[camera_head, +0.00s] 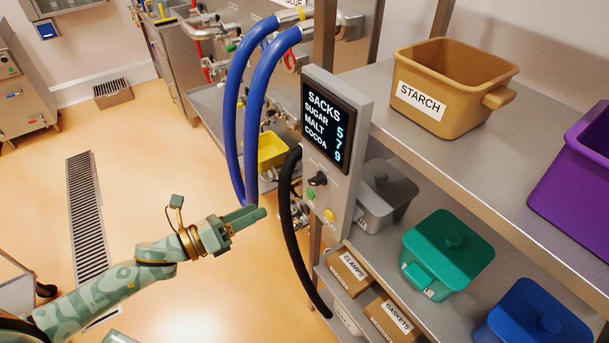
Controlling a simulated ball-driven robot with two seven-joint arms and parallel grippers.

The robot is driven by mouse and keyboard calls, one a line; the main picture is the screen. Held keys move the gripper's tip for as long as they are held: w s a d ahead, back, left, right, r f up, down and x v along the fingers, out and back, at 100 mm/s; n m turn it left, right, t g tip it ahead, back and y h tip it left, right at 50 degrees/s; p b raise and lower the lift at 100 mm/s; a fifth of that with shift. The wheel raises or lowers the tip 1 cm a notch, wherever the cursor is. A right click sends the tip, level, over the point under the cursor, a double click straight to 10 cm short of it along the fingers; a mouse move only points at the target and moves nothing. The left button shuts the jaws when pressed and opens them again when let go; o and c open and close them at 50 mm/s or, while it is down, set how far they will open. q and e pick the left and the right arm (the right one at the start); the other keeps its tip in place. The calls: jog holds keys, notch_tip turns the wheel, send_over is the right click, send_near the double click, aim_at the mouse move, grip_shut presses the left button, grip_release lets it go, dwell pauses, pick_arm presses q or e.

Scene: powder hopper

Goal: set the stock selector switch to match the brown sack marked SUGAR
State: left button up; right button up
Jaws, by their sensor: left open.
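A grey control box (361,125) stands upright at the shelf's front edge. Its dark display (327,125) reads SACKS, SUGAR 5, MALT 7, COCOA 9. Below the display is a black rotary knob (318,179), likely the selector switch; its setting is too small to read. A green button (311,194) and a yellow button (330,214) sit under it. My left gripper (249,215) is open and empty, left of the box and apart from it, with its fingers pointing right. I see no brown sack marked SUGAR. My right gripper is not in view.
A tan STARCH bin (455,75) and a purple bin (575,175) stand on the upper shelf. Lidded tubs and cartons fill the lower shelves. The floor at left is open.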

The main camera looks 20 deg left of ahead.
aim_at(311, 183)
pick_arm(q)
jog(key=p+x, duration=0.1)
jog(key=x, duration=1.4)
jog(key=shift+w+d+f, duration=0.1)
jog(key=shift+w+d, duration=0.05)
jog(key=shift+d, duration=0.05)
jog(key=c, duration=1)
